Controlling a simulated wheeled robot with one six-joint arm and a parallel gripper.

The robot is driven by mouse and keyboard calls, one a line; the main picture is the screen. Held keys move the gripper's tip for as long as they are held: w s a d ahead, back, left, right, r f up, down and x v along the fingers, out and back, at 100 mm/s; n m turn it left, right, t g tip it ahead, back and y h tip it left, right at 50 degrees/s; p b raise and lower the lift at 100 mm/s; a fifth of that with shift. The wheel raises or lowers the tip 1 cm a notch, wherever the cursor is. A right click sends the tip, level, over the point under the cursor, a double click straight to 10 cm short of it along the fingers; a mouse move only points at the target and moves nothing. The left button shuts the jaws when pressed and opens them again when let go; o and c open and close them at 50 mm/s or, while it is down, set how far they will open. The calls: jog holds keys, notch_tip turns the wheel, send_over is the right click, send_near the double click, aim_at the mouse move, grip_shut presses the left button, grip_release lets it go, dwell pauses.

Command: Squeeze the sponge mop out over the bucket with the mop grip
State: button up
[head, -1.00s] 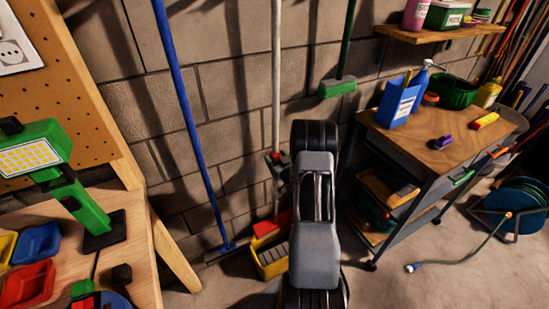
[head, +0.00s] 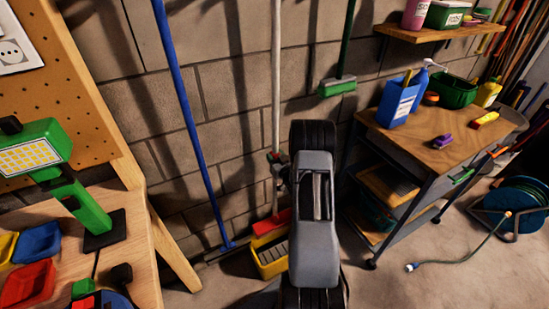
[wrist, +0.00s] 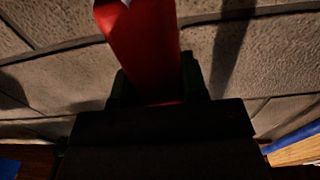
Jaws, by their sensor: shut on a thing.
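The sponge mop stands nearly upright near the wall, with a pale handle (head: 276,80). Its red lower part (head: 268,223) is at the back rim of the yellow bucket (head: 268,266); I cannot tell whether it touches the rim. The bucket stands on the floor, its right side hidden by my arm. In the wrist view my gripper (wrist: 153,90) is shut on the red mop grip (wrist: 145,45), which runs up between the dark green fingers. In the head view the gripper is mostly hidden behind my arm, beside the handle.
A green brush (head: 337,87) hangs to the right. A wooden-topped cart (head: 425,145) stands at the right and a workbench (head: 150,260) at the left. A hose reel (head: 515,205) is at far right.

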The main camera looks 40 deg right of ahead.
grip_shut()
notch_tip(320, 180, down, 4)
jog(key=b, duration=0.4)
jog(key=shift+f+b, duration=0.25)
jog(key=shift+b, duration=0.15)
jog(key=shift+s+r, duration=0.1)
jog(key=shift+r, duration=0.05)
